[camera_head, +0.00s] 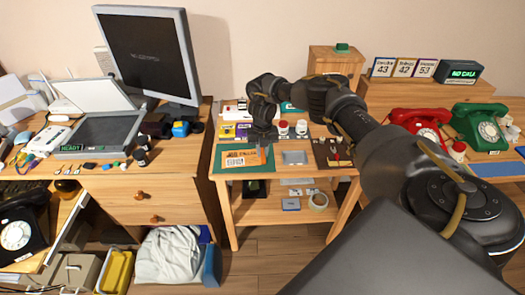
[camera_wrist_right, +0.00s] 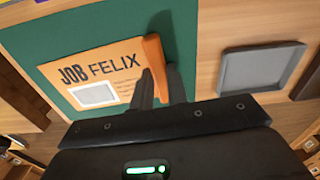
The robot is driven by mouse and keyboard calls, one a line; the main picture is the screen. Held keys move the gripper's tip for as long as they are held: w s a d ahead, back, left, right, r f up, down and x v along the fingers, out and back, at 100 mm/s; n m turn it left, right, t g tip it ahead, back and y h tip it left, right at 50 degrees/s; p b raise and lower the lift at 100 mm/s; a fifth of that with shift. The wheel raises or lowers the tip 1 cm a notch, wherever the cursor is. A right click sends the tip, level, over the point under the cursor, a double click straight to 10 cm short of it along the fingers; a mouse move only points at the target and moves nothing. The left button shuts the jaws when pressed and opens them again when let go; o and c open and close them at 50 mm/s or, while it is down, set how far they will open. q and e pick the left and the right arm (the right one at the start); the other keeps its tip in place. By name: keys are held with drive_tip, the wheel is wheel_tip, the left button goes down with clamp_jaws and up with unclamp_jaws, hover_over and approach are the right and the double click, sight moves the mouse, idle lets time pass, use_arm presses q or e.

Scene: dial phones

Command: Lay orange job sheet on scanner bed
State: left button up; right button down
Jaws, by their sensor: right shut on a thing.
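The orange job sheet (camera_head: 238,159) lies on a green mat (camera_head: 222,170) at the front left of the middle table. In the right wrist view the sheet (camera_wrist_right: 122,60) reads "JOB FELIX" and has a white label and an upright orange tab (camera_wrist_right: 154,54) at its right edge. My right gripper (camera_head: 264,148) points down at that edge; in the wrist view its fingers (camera_wrist_right: 161,85) are shut on the tab. The scanner (camera_head: 98,133) stands on the left desk, its lid (camera_head: 84,94) raised, its dark bed bare and a "READY" display lit. My left gripper is out of view.
A monitor (camera_head: 150,53) stands behind the scanner. Small items lie along the desk's front edge. A grey tray (camera_head: 294,158) sits right of the mat, with jars (camera_head: 301,127) behind. A gap separates desk and table. Red (camera_head: 418,122) and green (camera_head: 478,124) phones stand right.

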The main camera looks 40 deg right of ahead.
idle(0.3)
drive_tip(key=shift+r+p, duration=2.1)
drive_tip(key=shift+r, duration=0.4)
